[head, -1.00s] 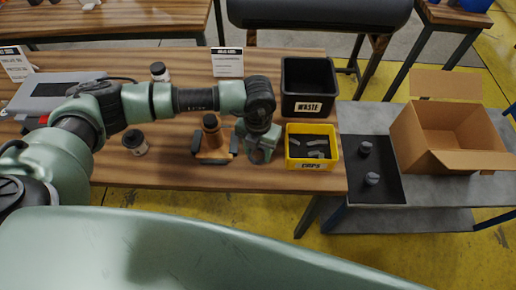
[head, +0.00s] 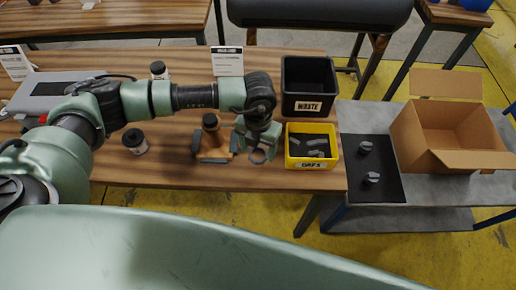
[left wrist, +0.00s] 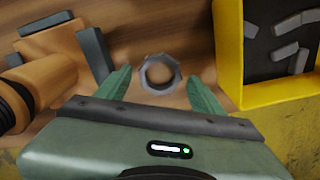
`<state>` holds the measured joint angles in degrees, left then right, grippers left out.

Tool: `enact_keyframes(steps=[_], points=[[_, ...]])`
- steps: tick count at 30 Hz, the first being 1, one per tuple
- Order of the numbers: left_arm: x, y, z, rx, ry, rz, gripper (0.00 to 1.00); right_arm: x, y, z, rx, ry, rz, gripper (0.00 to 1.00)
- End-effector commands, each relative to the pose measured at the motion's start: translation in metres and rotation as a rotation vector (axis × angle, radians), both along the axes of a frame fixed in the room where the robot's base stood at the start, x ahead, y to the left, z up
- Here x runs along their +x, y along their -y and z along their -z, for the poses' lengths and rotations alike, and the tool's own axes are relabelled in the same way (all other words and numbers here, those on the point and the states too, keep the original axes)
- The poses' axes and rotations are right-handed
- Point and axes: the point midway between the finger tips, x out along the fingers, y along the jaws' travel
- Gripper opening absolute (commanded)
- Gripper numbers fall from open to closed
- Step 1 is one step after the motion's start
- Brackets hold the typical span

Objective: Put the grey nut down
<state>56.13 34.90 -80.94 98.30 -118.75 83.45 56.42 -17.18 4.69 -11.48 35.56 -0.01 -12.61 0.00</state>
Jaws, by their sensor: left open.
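The grey nut (left wrist: 143,76) is a ring-shaped, faceted piece in the left wrist view. It appears to lie flat on the wooden table, its hole facing up. My left gripper (left wrist: 158,76) is open, with one green finger on each side of the nut and a gap visible on both sides. In the head view my left gripper (head: 258,153) is low over the table, between the brown fixture and the yellow bin. The nut is too small there to make out surely. My right gripper is not in view.
A brown fixture with grey bars (left wrist: 48,50) stands close on the left. A yellow bin (head: 311,164) holding several grey pieces is close on the right. A black waste bin (head: 308,79) stands behind it. An open cardboard box (head: 450,125) is farther right.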

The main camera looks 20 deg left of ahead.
Motion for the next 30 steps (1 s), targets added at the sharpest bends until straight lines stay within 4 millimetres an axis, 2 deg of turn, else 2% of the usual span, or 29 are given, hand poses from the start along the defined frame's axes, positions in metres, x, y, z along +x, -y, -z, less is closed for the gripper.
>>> enact_keyframes(steps=[9,15,21,30], points=[[0.002,0.0,-0.067,-0.003,0.008,0.003,0.67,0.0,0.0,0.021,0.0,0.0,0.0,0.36],[0.001,0.0,-0.1,-0.003,0.006,0.001,0.67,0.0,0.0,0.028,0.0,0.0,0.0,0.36],[0.001,0.0,-0.113,-0.001,0.002,0.001,0.67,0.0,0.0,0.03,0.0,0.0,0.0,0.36],[0.0,0.0,-0.114,-0.001,0.002,0.001,0.67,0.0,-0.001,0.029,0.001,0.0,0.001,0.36]])
